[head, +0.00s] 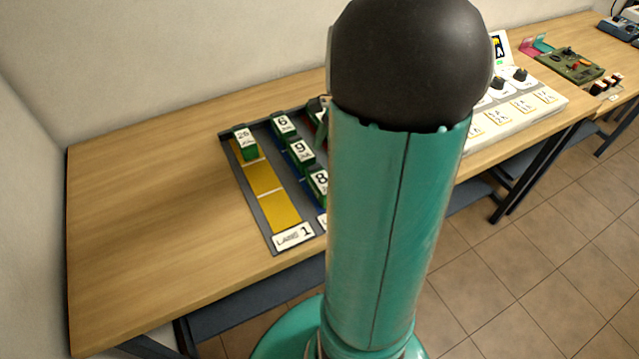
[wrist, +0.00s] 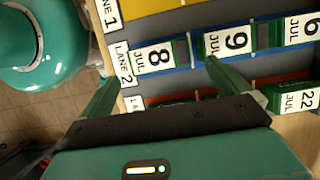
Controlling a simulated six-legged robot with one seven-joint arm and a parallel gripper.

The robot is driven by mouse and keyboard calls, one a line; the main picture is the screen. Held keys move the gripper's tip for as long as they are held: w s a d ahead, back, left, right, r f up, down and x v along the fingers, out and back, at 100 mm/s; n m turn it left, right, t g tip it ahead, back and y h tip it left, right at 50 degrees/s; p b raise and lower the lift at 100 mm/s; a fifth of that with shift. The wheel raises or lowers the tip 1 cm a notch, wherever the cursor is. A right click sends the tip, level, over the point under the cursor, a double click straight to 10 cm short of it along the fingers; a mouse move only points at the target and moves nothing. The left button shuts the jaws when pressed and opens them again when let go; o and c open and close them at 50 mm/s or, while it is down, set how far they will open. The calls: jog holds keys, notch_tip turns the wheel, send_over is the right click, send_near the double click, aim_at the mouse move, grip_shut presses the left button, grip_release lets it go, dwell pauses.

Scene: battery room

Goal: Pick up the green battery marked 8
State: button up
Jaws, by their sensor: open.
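The green battery marked 8 (head: 318,181) has a white label on top and stands at the near end of the blue lane in the tray (head: 258,205). My arm partly covers it in the head view. In the wrist view the battery marked 8 (wrist: 155,59) lies between the two fingertips in the picture, beside the LANE 2 label. My gripper (wrist: 163,71) is open and empty, its green fingers spread wide. The right fingertip is near the battery marked 9 (wrist: 227,42); I cannot tell if they touch. In the head view my gripper is hidden behind my arm.
The battery marked 9 (head: 301,151) and the one marked 6 (head: 284,125) stand behind it in the same lane. A battery marked 26 (head: 244,142) stands in yellow lane 1. One marked 22 (wrist: 294,98) is in the red lane. The table's left side (head: 150,200) is clear.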

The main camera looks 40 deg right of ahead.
aim_at(322, 179)
jog(key=shift+s+a+f, duration=0.1)
jog(key=shift+a+f, duration=0.15)
jog(key=shift+f, duration=0.35)
jog(key=x, duration=0.4)
jog(key=shift+a+f, duration=0.1)
jog(key=shift+f, duration=0.1)
jog(key=c, duration=1.2)
